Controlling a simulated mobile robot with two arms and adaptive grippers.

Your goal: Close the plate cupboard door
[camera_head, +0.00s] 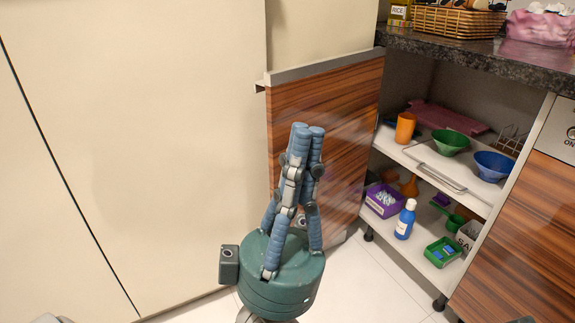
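The cupboard door (345,105) is a brown wood-grain panel with a pale top edge. It stands wide open, swung out to the left of the cupboard opening. The cupboard (459,184) shows its inside, with bowls and other items on two white shelves. My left gripper (309,130) points upward in the middle of the view, its blue fingers together at the tips with nothing between them. It overlaps the door in the picture and hides part of its lower left; whether it touches the door I cannot tell. My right gripper is not in view.
A dark stone counter (480,58) runs above the cupboard, with a wicker basket (458,22) on it. Another wood-grain front (520,240) stands to the right. A large cream panel (140,130) fills the left. White tiled floor (375,285) is clear before the opening.

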